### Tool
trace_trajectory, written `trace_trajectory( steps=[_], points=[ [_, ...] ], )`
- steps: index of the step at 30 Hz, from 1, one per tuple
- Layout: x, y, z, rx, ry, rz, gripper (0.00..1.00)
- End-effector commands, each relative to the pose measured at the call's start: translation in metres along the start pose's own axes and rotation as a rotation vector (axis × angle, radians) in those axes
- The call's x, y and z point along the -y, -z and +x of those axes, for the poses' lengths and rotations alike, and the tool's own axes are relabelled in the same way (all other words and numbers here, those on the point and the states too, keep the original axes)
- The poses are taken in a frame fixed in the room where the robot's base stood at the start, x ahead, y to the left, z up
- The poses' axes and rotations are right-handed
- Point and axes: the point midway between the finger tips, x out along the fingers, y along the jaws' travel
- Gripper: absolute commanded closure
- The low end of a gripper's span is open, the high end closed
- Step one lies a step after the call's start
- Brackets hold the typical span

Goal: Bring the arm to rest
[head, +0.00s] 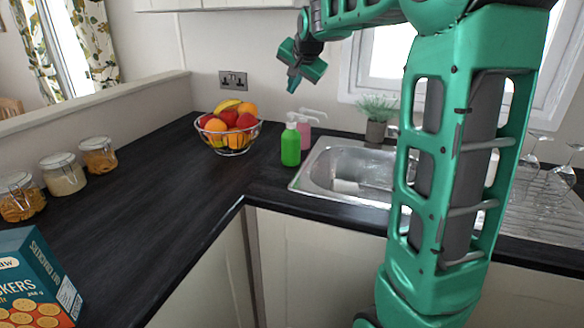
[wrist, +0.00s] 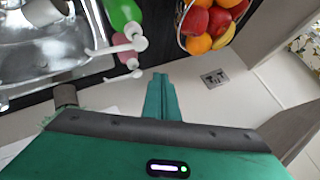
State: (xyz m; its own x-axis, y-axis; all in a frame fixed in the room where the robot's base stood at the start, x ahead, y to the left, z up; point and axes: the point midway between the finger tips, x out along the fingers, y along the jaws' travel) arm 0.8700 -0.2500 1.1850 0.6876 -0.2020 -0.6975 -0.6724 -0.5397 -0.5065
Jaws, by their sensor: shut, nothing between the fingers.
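My gripper (head: 300,68) is raised above the counter in the head view, in front of the back wall, left of the window. It is green, with its fingers together and nothing held. My green arm stands large at the right of the head view and hides part of the sink and window.
A wire fruit bowl (head: 229,130), a green soap bottle (head: 291,143) and a pink bottle (head: 305,128) stand near the sink (head: 312,178). Jars (head: 63,173) and a cracker box (head: 38,277) are left. Glasses (head: 529,152) stand right. The dark counter's (head: 165,200) middle is clear.

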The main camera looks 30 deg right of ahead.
Motion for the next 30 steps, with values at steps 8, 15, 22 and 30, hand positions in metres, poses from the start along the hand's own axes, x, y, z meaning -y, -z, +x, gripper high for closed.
trace_trajectory(
  steps=[8, 15, 22, 30],
  points=[
    [-0.012, -0.006, -0.005, 0.012, -0.019, -0.014, 1.00],
    [-0.114, -0.064, -0.043, 0.143, -0.171, -0.136, 1.00],
    [-0.228, -0.151, -0.096, 0.350, -0.309, -0.284, 1.00],
    [-0.332, -0.253, -0.155, 0.601, -0.390, -0.427, 1.00]
  ],
)
